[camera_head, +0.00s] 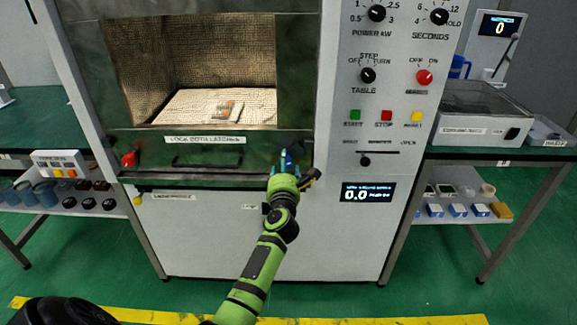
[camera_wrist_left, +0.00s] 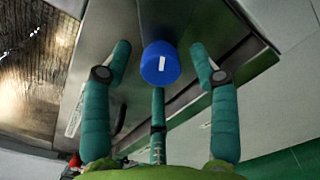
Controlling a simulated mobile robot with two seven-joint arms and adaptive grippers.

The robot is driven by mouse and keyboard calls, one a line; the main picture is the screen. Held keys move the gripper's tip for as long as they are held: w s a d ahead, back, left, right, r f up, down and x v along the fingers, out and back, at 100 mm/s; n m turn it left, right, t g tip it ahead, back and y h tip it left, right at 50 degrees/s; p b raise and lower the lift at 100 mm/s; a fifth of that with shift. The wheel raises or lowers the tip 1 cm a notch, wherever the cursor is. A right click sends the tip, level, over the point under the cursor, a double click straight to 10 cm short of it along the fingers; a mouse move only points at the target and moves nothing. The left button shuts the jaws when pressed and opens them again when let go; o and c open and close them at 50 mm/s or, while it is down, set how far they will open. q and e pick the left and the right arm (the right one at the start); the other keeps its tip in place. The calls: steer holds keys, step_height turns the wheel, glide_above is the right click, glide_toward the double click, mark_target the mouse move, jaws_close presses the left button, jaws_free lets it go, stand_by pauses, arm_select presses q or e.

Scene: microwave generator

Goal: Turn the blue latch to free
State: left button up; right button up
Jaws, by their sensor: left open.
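The blue latch (camera_wrist_left: 158,64) is a round blue knob with a white, nearly upright mark on its face. It sits on the lower right of the microwave door frame, and a little blue shows there in the head view (camera_head: 286,160), mostly hidden by my fingers. My left gripper (camera_wrist_left: 160,68) is open, its teal fingers spread on both sides of the blue latch and a further finger below it. No finger clearly touches it. In the head view my left gripper (camera_head: 285,170) reaches up to the door's lower right corner. My right gripper is not in view.
A red latch (camera_head: 129,160) is at the door's lower left, with a dark handle (camera_head: 207,162) between. A control panel (camera_head: 385,100) with knobs and buttons rises on the right. Side tables hold a grey box (camera_head: 480,112) and small containers. Yellow tape crosses the green floor.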

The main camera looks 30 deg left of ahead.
arm_select(q)
steer(key=shift+w+a, duration=0.35)
steer(key=shift+w, duration=0.3)
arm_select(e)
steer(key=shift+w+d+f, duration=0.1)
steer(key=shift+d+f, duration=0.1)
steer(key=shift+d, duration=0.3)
arm_select(q)
steer(key=c, duration=1)
steer(key=shift+o, duration=0.2)
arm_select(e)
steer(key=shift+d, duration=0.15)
arm_select(q)
steer(key=shift+r, duration=0.1)
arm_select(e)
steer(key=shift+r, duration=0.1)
